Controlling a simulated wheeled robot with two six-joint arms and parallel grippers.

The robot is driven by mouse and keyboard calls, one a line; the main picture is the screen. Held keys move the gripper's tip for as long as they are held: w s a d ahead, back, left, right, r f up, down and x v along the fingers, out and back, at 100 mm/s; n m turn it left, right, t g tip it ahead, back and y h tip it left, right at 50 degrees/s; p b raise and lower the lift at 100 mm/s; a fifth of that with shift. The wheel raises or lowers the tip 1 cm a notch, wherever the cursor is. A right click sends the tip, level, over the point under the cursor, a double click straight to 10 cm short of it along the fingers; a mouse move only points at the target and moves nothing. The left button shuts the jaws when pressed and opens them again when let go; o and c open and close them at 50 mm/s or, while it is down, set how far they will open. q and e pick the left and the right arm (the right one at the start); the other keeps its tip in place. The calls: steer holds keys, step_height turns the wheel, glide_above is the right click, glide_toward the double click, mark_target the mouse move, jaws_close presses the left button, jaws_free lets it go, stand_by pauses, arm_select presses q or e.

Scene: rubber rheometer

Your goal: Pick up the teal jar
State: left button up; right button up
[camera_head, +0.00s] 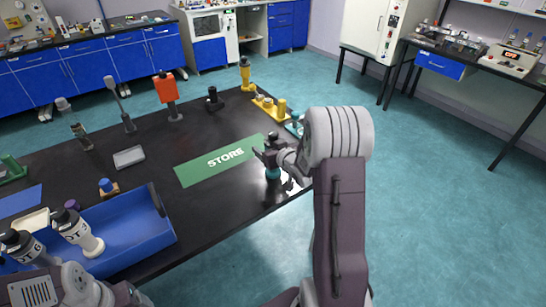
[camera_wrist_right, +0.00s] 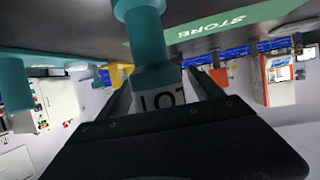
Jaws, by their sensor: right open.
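The teal jar (camera_head: 273,173) stands near the right edge of the black table, beside the green STORE mat (camera_head: 222,160). In the right wrist view the jar (camera_wrist_right: 150,42) appears upside down, with a teal body and a pale label lettered in black. My right gripper (camera_head: 271,158) is at the jar, partly hiding it in the head view. In the wrist view my right gripper (camera_wrist_right: 162,80) is open, with one finger on each side of the jar. Finger contact cannot be made out. My left gripper is not in view; only parts of my left arm show at bottom left.
A blue tray (camera_head: 130,236) with white-and-dark bottles (camera_head: 78,232) lies at front left. A yellow fixture (camera_head: 268,107) and a teal item (camera_head: 294,123) stand beyond my right gripper. An orange-topped item (camera_head: 167,90) and a small black item (camera_head: 214,99) stand farther back.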

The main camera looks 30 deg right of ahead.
steer(key=c, duration=1.6)
steer(key=shift+r, duration=0.55)
steer(key=r+p, duration=0.1)
steer(key=r, duration=0.1)
steer(key=d+r+p, duration=0.1)
steer(key=r, duration=0.1)
steer(key=shift+s+d+r, duration=0.15)
steer(key=d+r+p, duration=0.1)
steer(key=d, duration=0.2)
steer(key=s+d+r+p, duration=0.1)
steer(key=d+r, duration=0.1)
steer(key=d, duration=0.1)
steer(key=d+r+p, duration=0.2)
steer(key=d, duration=0.2)
steer(key=shift+s+d+r, duration=0.1)
steer(key=shift+s+r, duration=0.15)
steer(key=shift+s, duration=0.1)
